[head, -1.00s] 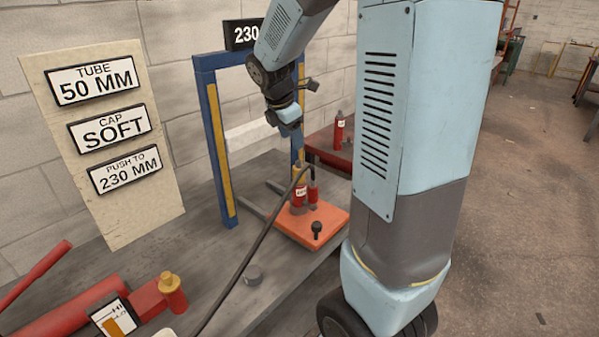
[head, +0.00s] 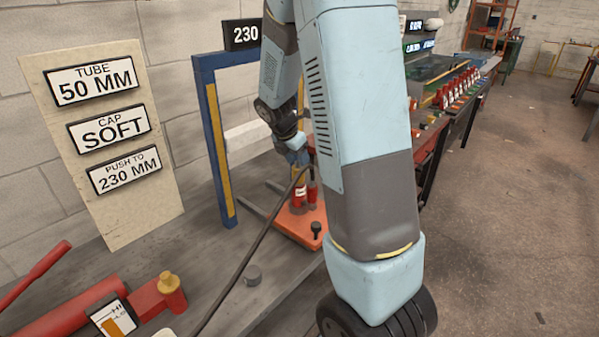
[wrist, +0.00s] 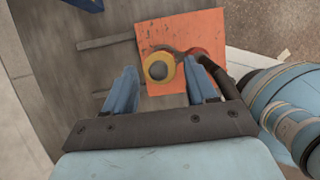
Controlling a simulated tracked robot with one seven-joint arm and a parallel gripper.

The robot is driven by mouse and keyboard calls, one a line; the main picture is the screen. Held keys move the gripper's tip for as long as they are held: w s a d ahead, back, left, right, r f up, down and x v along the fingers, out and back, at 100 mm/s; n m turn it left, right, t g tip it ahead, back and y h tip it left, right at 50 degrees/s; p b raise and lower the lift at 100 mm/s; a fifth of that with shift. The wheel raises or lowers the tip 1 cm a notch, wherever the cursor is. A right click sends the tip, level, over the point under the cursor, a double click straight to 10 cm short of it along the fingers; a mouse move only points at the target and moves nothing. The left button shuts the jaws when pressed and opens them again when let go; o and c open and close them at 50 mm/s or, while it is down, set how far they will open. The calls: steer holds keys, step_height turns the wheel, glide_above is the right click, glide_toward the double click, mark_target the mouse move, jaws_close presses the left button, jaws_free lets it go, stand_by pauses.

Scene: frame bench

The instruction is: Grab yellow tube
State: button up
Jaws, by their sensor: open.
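The yellow tube (wrist: 158,81) shows from above in the wrist view as a yellow ring around a dark grey round top. It lies in line with the space between my two blue fingers. My gripper (wrist: 160,64) is open, with one finger to each side. In the head view my gripper (head: 297,156) is just above the tube, which stands upright over a red base (head: 298,198) on an orange plate (head: 295,229). The gripper hides the tube's top there. I cannot tell whether the fingers touch it.
A red part and dark hose (wrist: 232,82) are close to the right finger. A black knob (head: 316,230) stands on the plate's front. A blue frame (head: 214,150) rises at left. A red pump with a yellow cap (head: 168,284) lies at front left of the grey bench.

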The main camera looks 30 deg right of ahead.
mark_target(299, 169)
steer(key=shift+x, duration=2.65)
steer(key=shift+w+a, duration=0.1)
steer(key=shift+a, duration=0.1)
steer(key=c, duration=0.9)
